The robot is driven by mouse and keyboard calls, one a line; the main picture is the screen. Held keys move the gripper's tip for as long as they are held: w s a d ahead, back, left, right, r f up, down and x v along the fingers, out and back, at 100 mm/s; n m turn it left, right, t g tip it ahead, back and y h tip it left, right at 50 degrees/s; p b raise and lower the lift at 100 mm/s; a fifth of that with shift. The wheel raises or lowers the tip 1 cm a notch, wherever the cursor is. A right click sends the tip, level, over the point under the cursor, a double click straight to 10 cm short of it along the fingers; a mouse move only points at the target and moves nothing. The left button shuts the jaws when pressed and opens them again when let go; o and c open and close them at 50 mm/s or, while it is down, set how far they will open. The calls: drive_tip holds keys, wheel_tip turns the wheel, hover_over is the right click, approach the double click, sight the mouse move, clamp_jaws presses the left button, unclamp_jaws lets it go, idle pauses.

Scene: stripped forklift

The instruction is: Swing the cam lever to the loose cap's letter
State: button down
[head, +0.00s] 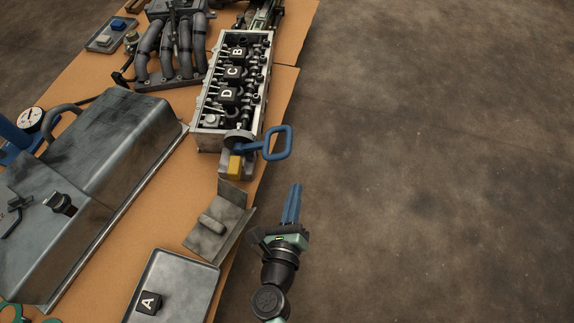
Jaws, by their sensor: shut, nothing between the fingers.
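Caps lettered B (237,53), C (232,73) and D (228,95) sit in the head in a row. A loose black cap lettered A (149,302) lies in a grey tray (174,273) at the bottom. My gripper (294,187) is shut and empty, below the lever and apart from it, with its blue fingers pointing up the picture.
A bent grey metal plate (228,222) lies between the head and the tray. A large grey cover (130,130) fills the left, with a dial gauge (31,117) beside it. The floor (440,160) to the right is clear.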

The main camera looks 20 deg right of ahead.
drive_tip(key=b+x, duration=0.3)
drive_tip(key=x, duration=0.5)
drive_tip(key=shift+a+r+p, duration=0.4)
drive_tip(key=shift+a+r, duration=0.2)
drive_tip(key=shift+r, duration=0.3)
drive_tip(key=shift+a+r+p, duration=0.4)
drive_tip(key=shift+a+r, duration=0.2)
drive_tip(key=shift+r, duration=0.25)
drive_tip(key=shift+a+r+n+p, duration=0.35)
drive_tip(key=shift+r+p, duration=0.35)
drive_tip(key=shift+p, duration=0.3)
drive_tip(key=shift+w, duration=0.1)
